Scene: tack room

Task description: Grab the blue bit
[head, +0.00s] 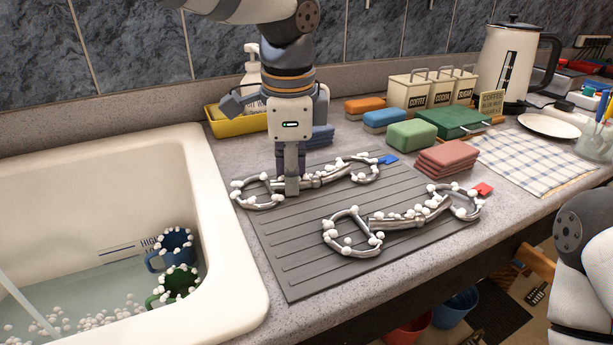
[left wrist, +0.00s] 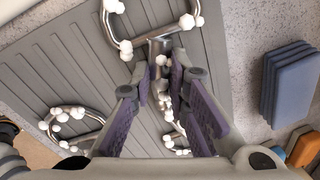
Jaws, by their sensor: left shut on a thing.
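The blue bit (head: 320,180) is a metal bit with two rings, white foam blobs and a blue tag (head: 389,160). It lies along the back of the grey ribbed mat (head: 300,270). My left gripper (head: 291,187) points down and is shut on its bar near the left ring. In the left wrist view the fingers (left wrist: 163,88) close around the bar, and one foam-dotted ring (left wrist: 124,47) shows beyond them. The red-tagged bit (head: 400,220) lies in front, apart from the gripper. My right gripper is out of view; only part of my right arm shows.
A sink (head: 215,230) with foamy mugs is at the left. Blue cloths (head: 320,136), a yellow tray (head: 236,125) and a bottle stand close behind the gripper. Sponges, red cloths (head: 447,158), canisters and a kettle (head: 508,60) fill the back right.

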